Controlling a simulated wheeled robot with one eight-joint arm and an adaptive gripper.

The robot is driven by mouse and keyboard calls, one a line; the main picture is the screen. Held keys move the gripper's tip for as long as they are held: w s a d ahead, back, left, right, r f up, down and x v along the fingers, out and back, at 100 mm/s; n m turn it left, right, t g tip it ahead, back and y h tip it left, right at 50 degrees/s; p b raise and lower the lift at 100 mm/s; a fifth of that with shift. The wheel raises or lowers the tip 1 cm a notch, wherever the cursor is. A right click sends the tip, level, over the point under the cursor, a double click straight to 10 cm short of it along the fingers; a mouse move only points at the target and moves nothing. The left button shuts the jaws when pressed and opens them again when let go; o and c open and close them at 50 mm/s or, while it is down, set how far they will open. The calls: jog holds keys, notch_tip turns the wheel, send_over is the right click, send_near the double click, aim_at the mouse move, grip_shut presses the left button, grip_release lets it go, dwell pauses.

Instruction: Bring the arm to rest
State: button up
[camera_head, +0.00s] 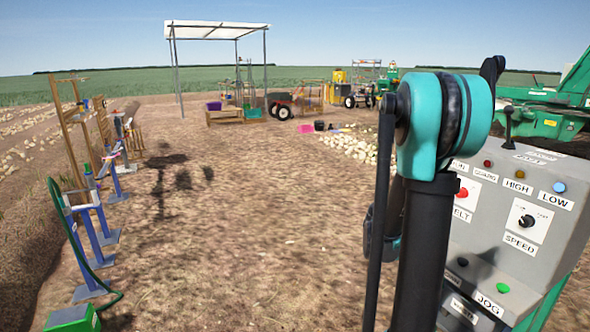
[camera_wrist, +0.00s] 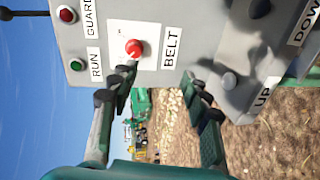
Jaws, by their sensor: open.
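My gripper (camera_wrist: 163,82) is open and empty in the wrist view, its two dark fingers apart. The grey control box (camera_wrist: 105,18) fills the top of that view, turned sideways. The left fingertip overlaps the lower edge of the red button (camera_wrist: 134,48) beside the BELT label; I cannot tell whether it touches. The other finger is in front of the box's lower part, near the UP label. In the head view my arm (camera_head: 438,130) is folded upright at the right, in front of the control box (camera_head: 500,245). My gripper's fingers are not clearly visible there.
The box carries a SPEED knob (camera_head: 526,221), a blue LOW light (camera_head: 559,187), a green JOG button (camera_head: 503,288) and a lever (camera_head: 508,125). Blue stands (camera_head: 103,225) line the left. Open soil lies ahead; an onion pile (camera_head: 350,146) and canopy (camera_head: 217,30) are farther back.

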jog(key=s+a+f+m+y, duration=0.1)
jog(key=s+a+f+y, duration=0.4)
jog(key=a, duration=0.5)
jog(key=s+a+f+m+g+y, duration=0.1)
jog(key=s+a+f+y, duration=0.4)
jog(key=s+a, duration=0.4)
jog(key=s+a+f+m+g+y, duration=0.1)
jog(key=s+a+f+y, duration=0.3)
jog(key=a, duration=0.7)
jog(key=s+f, duration=0.2)
jog(key=s, duration=0.1)
jog(key=shift+y, duration=0.4)
